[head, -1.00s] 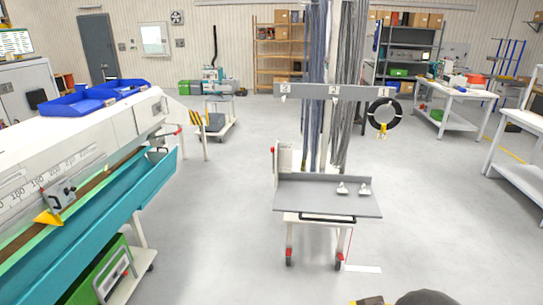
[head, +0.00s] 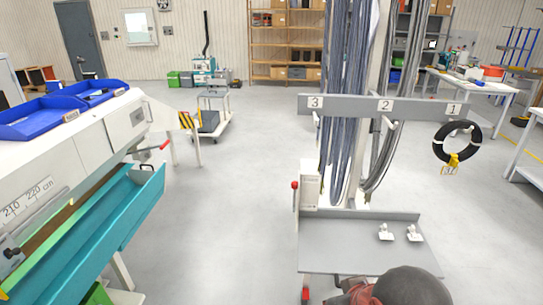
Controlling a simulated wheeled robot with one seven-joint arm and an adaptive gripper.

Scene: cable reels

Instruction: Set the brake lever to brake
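A lever with a red knob (head: 295,186) stands upright on the left side of the wheeled cable rack, beside a small white box (head: 309,188). It is small in the view, and I cannot read any brake markings there. Another red-tipped handle (head: 164,144) sticks out at the end of the long white and teal machine at left. I cannot tell from a label which one is the brake lever. My gripper is not in view; only a dark rounded part of my arm shows at the bottom right.
The rack's grey tray (head: 335,250) holds two small white fittings (head: 386,233). Hanging cables (head: 346,110) rise behind its numbered bar (head: 345,105). A black coil (head: 457,144) hangs at the bar's right. Clear floor (head: 220,220) lies between machine and rack.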

